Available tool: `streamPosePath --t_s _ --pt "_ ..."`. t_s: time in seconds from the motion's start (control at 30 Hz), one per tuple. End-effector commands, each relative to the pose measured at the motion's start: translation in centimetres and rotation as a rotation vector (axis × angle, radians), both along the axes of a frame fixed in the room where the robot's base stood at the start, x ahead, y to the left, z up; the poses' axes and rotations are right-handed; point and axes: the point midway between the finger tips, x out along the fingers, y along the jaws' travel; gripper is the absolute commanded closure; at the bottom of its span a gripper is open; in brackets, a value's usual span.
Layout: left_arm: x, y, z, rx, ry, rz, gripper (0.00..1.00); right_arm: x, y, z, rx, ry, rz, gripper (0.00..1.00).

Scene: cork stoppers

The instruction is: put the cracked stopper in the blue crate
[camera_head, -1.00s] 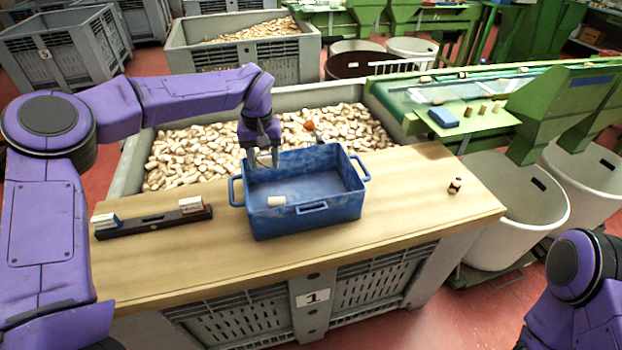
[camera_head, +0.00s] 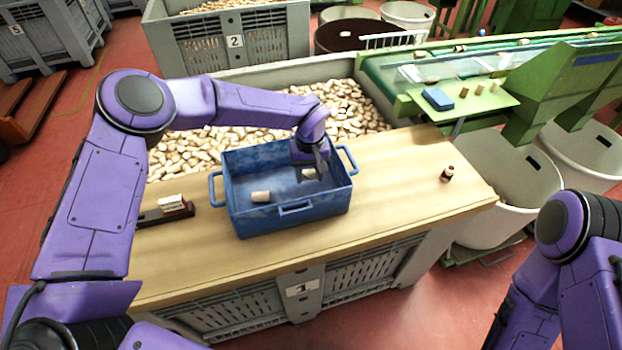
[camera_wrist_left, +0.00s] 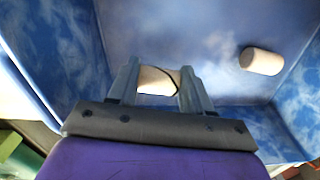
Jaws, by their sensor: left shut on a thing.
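The blue crate (camera_head: 290,217) stands on the wooden table. My left gripper (camera_head: 312,174) is down inside its right part, with the fingers shut on a pale cork stopper (camera_wrist_left: 158,81). In the left wrist view a dark curved line shows near the right end of this stopper, and the fingers (camera_wrist_left: 155,85) hide part of it. Whether it touches the crate floor I cannot tell. A second pale stopper (camera_head: 261,197) lies in the left part of the crate, apart from the gripper, and shows in the left wrist view (camera_wrist_left: 261,61). My right gripper is out of view.
A small stopper with dark bands (camera_head: 447,174) stands on the table's right side. A black holder (camera_head: 152,216) with a small white and red box (camera_head: 174,203) lies left of the crate. A big bin of corks (camera_head: 200,150) is behind.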

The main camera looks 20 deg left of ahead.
Motion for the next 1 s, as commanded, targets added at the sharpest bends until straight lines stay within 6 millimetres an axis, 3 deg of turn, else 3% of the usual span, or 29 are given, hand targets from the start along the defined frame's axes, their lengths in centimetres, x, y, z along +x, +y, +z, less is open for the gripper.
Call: streamPosePath --t_s 0.03,0.2,0.47,0.5,0.57,0.87,1.0 --pt "-0.1 -0.7 -0.7 0.001 0.003 -0.004 0.78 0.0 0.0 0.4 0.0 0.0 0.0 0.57" --pt "-0.1 -0.5 -3.3 0.0 0.002 -0.002 0.78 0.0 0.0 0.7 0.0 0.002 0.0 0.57" --pt "-0.1 -0.5 -3.6 0.0 0.001 -0.001 0.78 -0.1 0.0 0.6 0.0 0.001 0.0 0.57" --pt "-0.1 -0.5 -3.6 0.0 0.001 -0.001 0.44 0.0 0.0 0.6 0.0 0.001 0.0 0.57" --pt "-0.1 -0.5 -3.6 0.0 0.001 -0.001 0.25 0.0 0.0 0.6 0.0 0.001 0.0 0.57" --pt "-0.1 -0.4 -3.4 0.0 0.0 -0.001 0.25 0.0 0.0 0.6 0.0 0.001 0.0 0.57" --pt "0.1 -0.4 -1.7 -0.001 -0.003 0.001 0.25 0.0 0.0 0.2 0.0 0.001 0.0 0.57"
